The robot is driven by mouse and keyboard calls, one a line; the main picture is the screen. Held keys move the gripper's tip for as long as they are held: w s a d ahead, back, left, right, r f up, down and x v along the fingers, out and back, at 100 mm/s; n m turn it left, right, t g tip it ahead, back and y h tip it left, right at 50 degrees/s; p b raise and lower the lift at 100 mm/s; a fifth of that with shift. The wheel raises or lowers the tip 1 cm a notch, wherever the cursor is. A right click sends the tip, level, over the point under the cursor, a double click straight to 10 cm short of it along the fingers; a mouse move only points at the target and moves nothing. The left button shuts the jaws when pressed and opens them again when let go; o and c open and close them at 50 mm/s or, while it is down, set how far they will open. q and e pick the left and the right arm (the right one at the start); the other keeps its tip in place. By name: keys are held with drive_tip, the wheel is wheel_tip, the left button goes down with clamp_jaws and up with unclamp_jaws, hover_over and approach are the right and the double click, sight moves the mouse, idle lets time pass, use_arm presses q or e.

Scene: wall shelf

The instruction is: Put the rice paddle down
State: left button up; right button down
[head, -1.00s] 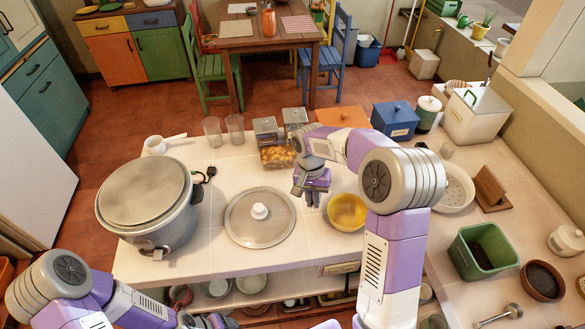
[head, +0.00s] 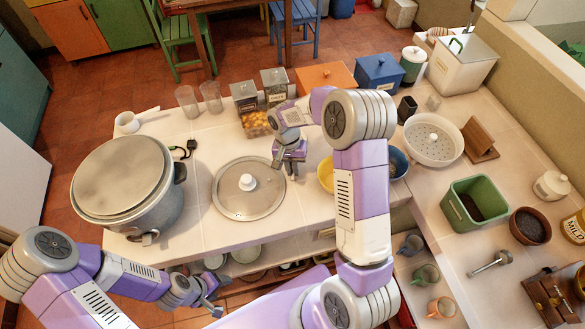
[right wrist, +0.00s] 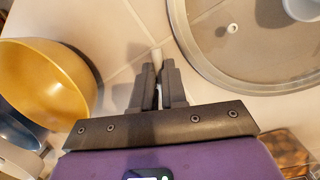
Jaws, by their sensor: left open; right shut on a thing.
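My right gripper (head: 277,163) is low over the counter between the glass lid and the yellow bowl. In the right wrist view its fingers (right wrist: 158,85) are nearly together on a small pale piece (right wrist: 157,58), apparently part of the rice paddle. The rest of the paddle cannot be made out. The glass lid (head: 233,203) lies flat on the counter, also at the upper right of the wrist view (right wrist: 205,45). The yellow bowl (head: 325,174) is partly behind my right arm. My left gripper (head: 212,302) is open and empty in front of the counter's front edge.
A large grey rice cooker (head: 125,185) stands at the counter's left. A blue bowl (head: 398,162) sits behind my right arm. Glass jars (head: 245,97) and a container of yellow-orange food (head: 257,124) stand behind the gripper. Bare counter (head: 203,150) lies between cooker and jars.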

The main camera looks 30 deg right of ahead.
drive_tip(key=shift+w+f, duration=0.1)
drive_tip(key=shift+f, duration=0.15)
drive_tip(key=c, duration=1.4)
unclamp_jaws()
drive_tip(key=shift+f, duration=0.15)
drive_tip(key=shift+c, duration=0.2)
drive_tip(key=shift+r, duration=0.2)
wheel_tip(320, 180, up, 12)
drive_tip(key=w+p, duration=0.1)
drive_tip(key=w, duration=0.1)
drive_tip(key=shift+a, duration=0.2)
